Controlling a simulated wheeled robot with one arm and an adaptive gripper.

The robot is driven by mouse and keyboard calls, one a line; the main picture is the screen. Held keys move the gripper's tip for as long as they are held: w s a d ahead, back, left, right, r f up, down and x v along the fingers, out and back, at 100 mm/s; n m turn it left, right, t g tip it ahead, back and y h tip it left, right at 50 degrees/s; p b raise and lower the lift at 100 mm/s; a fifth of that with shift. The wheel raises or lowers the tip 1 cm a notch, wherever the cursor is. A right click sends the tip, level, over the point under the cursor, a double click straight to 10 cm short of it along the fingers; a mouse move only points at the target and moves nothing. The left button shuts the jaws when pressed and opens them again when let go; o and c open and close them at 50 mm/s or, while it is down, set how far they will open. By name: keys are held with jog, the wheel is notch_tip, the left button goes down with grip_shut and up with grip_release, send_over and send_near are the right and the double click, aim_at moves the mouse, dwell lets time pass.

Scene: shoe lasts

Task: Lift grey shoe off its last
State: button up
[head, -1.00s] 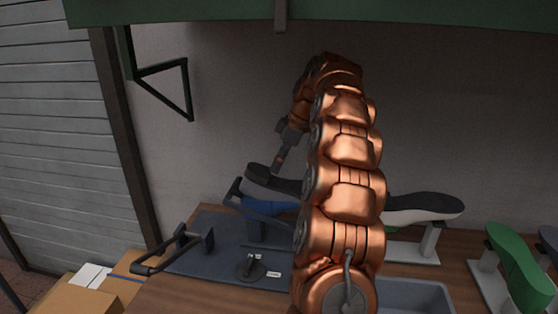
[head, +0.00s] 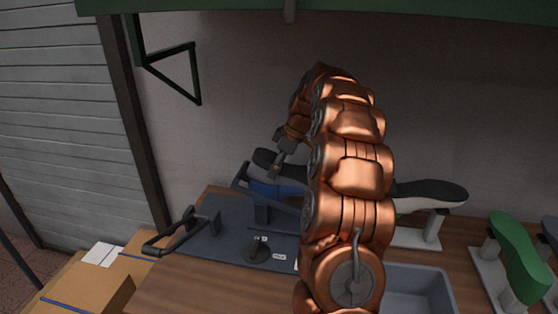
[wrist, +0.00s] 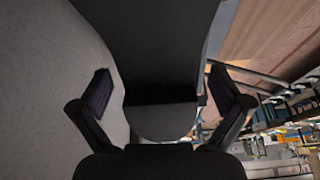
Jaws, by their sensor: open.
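A dark grey shoe (head: 268,157) sits sole up on a stand at the back left of the bench, with a blue part (head: 266,190) beneath the grey. My arm hides its right part in the head view. Gaps show on both sides, so the jaws are open around that end. I cannot tell where shoe and last meet.
A second dark-soled shoe with a pale side (head: 430,193) stands to the right, partly behind my arm. A green shoe (head: 517,255) is farther right. A grey bin (head: 420,285), a black handle (head: 180,235) and a dark mat (head: 215,230) lie in front. The wall is close behind.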

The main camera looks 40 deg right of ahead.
jog(key=shift+c, duration=0.4)
jog(key=c, duration=1.5)
jog(key=shift+r+p, duration=0.6)
jog(key=shift+r, duration=3.2)
jog(key=shift+o, duration=0.3)
notch_tip(320, 180, up, 8)
jog(key=p, duration=0.2)
jog(key=shift+f+p, duration=0.25)
jog(key=shift+p, duration=0.1)
